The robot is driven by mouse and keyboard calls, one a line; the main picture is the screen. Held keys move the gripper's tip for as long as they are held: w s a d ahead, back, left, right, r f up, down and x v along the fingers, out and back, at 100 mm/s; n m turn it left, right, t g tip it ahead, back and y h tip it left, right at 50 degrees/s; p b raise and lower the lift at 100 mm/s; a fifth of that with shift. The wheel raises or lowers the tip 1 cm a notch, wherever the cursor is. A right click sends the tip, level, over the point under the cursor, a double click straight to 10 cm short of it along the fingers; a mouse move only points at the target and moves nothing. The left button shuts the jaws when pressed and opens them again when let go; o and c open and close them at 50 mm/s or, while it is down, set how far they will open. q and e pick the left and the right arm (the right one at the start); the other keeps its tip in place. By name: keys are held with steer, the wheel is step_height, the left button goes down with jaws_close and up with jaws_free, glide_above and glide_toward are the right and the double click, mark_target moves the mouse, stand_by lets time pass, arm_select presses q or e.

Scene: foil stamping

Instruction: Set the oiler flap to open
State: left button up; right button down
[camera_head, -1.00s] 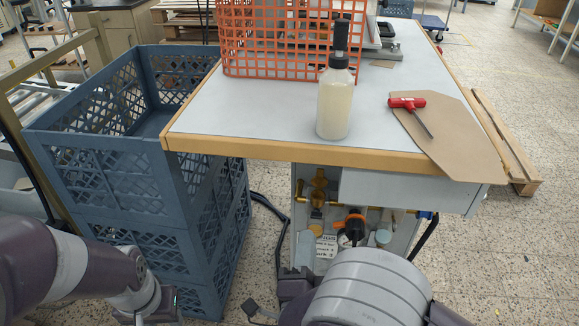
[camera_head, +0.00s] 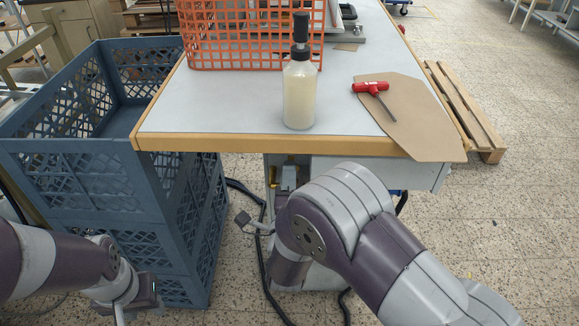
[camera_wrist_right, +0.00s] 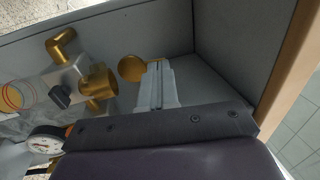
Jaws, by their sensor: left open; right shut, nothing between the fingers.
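In the right wrist view, a round gold disc (camera_wrist_right: 131,68), which may be the oiler flap, sits by the grey panel. I cannot tell its exact position or whether it is open. My right gripper (camera_wrist_right: 155,68) is shut and empty. Its fingertips are just right of the disc; I cannot tell whether they touch it. A brass fitting with a grey body (camera_wrist_right: 70,80) lies further left. In the head view, my right arm hides most of the under-table compartment. My left gripper (camera_head: 131,308) is open and empty, low in front of the blue crates.
A dial gauge (camera_wrist_right: 45,140) is at the lower left of the wrist view. The table (camera_head: 225,110) carries a bottle (camera_head: 299,92), an orange basket (camera_head: 240,35) and a red-handled tool (camera_head: 371,87) on cardboard (camera_head: 415,115). Blue crates (camera_head: 95,160) stand left. A cable lies below.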

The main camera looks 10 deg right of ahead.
steer(key=shift+w+d+r, duration=0.1)
steer(key=shift+w+d, duration=0.05)
steer(key=shift+w, duration=0.25)
steer(key=shift+w+r+g+p, duration=0.25)
steer(key=shift+r+g+p, duration=0.35)
steer(key=shift+p, duration=0.65)
steer(key=shift+w+d+f, duration=0.15)
steer(key=shift+w, duration=0.1)
steer(key=shift+w+b, duration=0.1)
steer(key=shift+b, duration=0.45)
